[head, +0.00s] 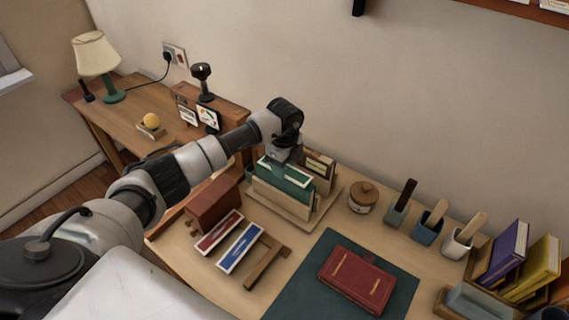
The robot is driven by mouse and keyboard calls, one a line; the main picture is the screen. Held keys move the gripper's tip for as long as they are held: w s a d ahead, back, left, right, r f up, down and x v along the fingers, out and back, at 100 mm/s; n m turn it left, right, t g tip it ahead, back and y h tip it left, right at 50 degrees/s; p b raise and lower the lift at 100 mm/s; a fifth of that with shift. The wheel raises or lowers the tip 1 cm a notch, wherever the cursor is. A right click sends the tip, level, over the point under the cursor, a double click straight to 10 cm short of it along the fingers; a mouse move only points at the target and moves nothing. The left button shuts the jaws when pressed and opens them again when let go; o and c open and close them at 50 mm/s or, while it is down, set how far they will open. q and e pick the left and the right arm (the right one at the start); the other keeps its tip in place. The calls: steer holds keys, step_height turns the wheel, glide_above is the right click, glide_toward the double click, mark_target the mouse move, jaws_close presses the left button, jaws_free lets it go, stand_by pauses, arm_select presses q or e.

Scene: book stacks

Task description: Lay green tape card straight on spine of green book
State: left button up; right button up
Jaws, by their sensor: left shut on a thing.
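My left gripper (283,154) points down over a wooden book stand (303,225) and is shut on the green tape card (298,179), a green strip with a pale border. The gripper hides part of the card. A green book (283,194) stands upright in the stand, directly below the card. The card lies roughly along the book's length. I cannot tell whether the card touches the spine or hovers just above it. My right gripper is not in view.
A lidded jar (362,199) and tool cups (426,229) stand right of the stand. Purple (503,252) and yellow (535,268) books stand far right.

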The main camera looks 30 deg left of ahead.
arm_select(q)
steer(key=shift+f+b, duration=0.45)
steer(key=shift+f, duration=0.3)
stand_by(0.7)
steer(key=o, duration=1)
steer(key=shift+c, duration=0.2)
steer(key=shift+r, duration=0.2)
steer(key=shift+r+p, duration=2.9)
steer(key=shift+r, duration=0.5)
steer(key=shift+f, duration=0.1)
